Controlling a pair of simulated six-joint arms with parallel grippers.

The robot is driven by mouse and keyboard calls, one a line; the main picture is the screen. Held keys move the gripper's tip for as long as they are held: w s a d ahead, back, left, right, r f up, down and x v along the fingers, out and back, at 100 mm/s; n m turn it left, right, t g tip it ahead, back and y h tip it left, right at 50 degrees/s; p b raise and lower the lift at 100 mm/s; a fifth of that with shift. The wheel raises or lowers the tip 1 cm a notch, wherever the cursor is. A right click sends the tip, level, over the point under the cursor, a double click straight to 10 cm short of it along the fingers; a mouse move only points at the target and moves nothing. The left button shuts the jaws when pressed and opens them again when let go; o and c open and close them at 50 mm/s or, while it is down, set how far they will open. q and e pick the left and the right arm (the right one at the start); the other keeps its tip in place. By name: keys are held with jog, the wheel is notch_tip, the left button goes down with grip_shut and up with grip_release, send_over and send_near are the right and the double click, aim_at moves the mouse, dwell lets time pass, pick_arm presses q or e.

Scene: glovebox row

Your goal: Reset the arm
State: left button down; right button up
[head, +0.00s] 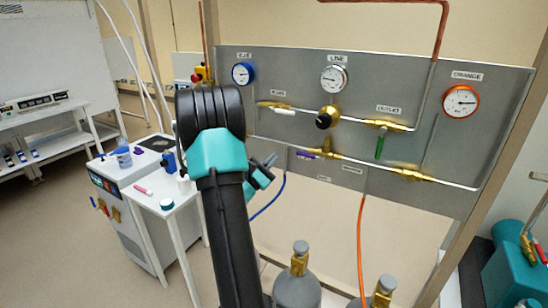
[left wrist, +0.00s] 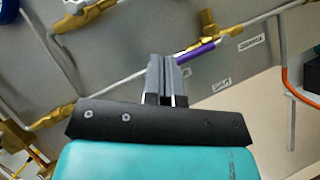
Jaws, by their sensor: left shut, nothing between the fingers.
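My left arm rises from the bottom of the head view and bends at a black and teal joint. Its gripper (head: 270,160) shows partly behind the arm, in front of the lower left of the grey panel (head: 350,110). In the left wrist view the gripper (left wrist: 163,63) has its two grey fingers together with nothing between them. A purple valve handle (left wrist: 197,50) appears just beyond the fingertips; it also shows in the head view (head: 306,154), right of the gripper. I cannot tell whether they touch. My right gripper is not in view.
Gas cylinders (head: 298,284) stand below. A white cart (head: 168,205) stands left of the arm.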

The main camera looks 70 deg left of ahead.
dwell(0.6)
pick_arm(q)
jog(key=w+d+f+m+g+h, duration=0.2)
jog(key=w+d+f+g+h, duration=0.1)
jog(key=w+d+f+h, duration=0.8)
jog(key=w+d+f+m+g+h, duration=0.25)
jog(key=d+f+g, duration=0.25)
jog(key=d+f, duration=0.6)
jog(key=s+d+f+m+g+h, duration=0.1)
jog(key=s+d+f+m+g, duration=0.2)
jog(key=d+f+m+g, duration=0.5)
jog(key=s+d+f+m+g+h, duration=0.1)
jog(key=s+d+f+m+g, duration=0.2)
jog(key=d+f+m+g, duration=0.55)
jog(key=w+d+f+m+t+y, duration=0.1)
jog(key=w+d+f+m, duration=0.2)
jog(key=d+m, duration=0.2)
jog(key=w+d+f+m+t+y, duration=0.2)
jog(key=w+d+f+m, duration=0.1)
jog(key=d+m, duration=0.2)
jog(key=shift+w+d+f, duration=0.35)
jog(key=shift+d+f, duration=0.05)
jog(key=shift+d, duration=0.4)
